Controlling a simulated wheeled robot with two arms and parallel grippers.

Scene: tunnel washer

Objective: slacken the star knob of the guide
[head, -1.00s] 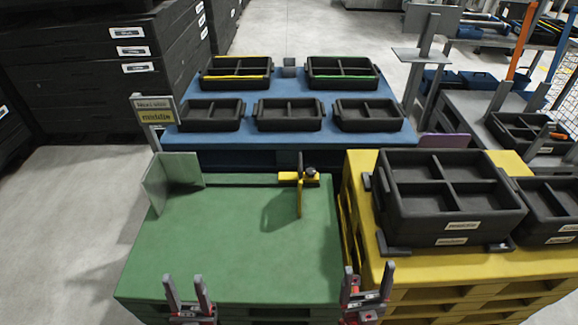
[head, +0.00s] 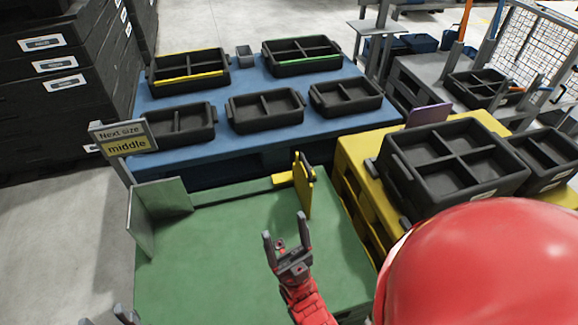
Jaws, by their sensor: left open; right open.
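The yellow guide (head: 303,185) stands upright on the rail (head: 232,193) along the back edge of the green table (head: 215,250). Its dark star knob cannot be made out now; the guide's yellow plate seems to cover it. My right gripper (head: 284,226) is open and empty above the green table, in front of the guide and apart from it. Its fingers point up and away towards the back. My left gripper (head: 104,316) shows only its fingertips at the bottom left edge, open, far from the guide.
A grey corner plate (head: 142,220) stands at the table's left. Behind is a blue table (head: 240,95) with several black trays. On the right, a yellow pallet (head: 357,160) carries black crates (head: 450,160). A sign (head: 124,140) reads "Next size middle".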

